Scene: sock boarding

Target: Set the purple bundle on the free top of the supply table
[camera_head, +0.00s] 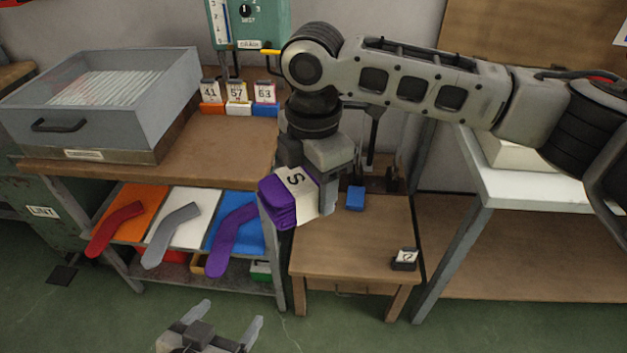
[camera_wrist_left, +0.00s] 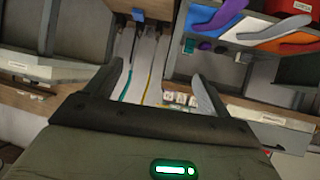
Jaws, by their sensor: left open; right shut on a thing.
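The purple bundle (camera_head: 279,204) has a pale band marked "S" and hangs tilted in the head view. My right gripper (camera_head: 316,172) points down, shut on the bundle, and hides part of it. The bundle is held in front of the left edge of a small wooden table (camera_head: 340,250), which looks like the supply table; I cannot tell its exact height above the top. My left gripper (camera_head: 229,318) is open and empty at the bottom of the head view. Its spread fingers (camera_wrist_left: 158,78) show in the left wrist view with nothing between them.
On the left, a bench holds a grey drawer box (camera_head: 110,100) above a shelf with red, grey and purple sock shapes. A white-topped table (camera_head: 540,187) stands right.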

